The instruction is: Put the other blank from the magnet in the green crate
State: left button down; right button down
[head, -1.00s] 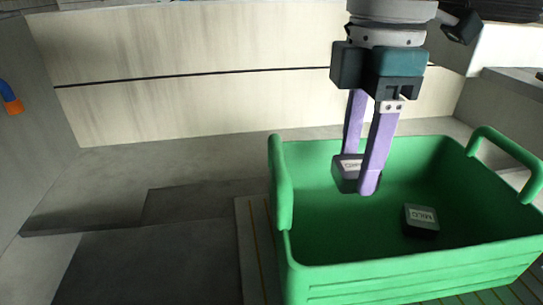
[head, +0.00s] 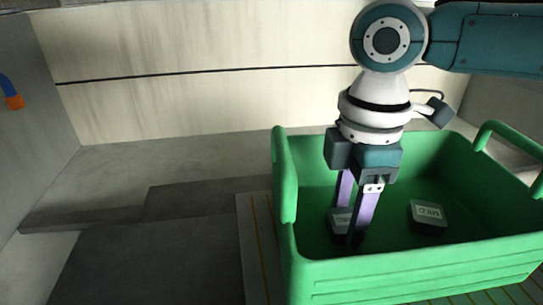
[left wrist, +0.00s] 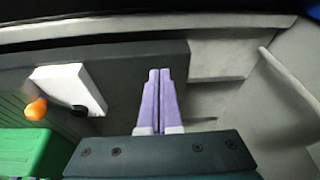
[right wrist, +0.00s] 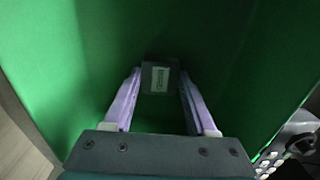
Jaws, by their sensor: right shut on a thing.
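The green crate (head: 420,268) stands at the right in the head view. My right gripper (head: 347,236) reaches down into it, shut on a dark blank (head: 338,219) with a pale label. The held blank is low inside the crate, at the left; I cannot tell whether it touches the floor. The right wrist view shows this blank (right wrist: 160,80) between the fingertips. Another labelled dark blank (head: 428,213) lies in the crate to the right, apart from it. My left gripper (left wrist: 158,73) is shut and empty, away from the crate. I cannot make out the magnet.
The crate's raised handles (head: 284,180) stand up at its left and right ends. A white block (left wrist: 75,88) and an orange knob (left wrist: 36,109) show near the green in the left wrist view. Left of the crate is a bare dark surface (head: 150,265).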

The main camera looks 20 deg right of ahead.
aim_at(347, 219)
jog(key=shift+c, duration=1)
grip_release()
jog(key=shift+r, duration=0.4)
notch_tip(347, 219, up, 11)
jog(key=p, duration=0.1)
jog(key=shift+r+p, duration=0.2)
jog(key=shift+p, duration=0.15)
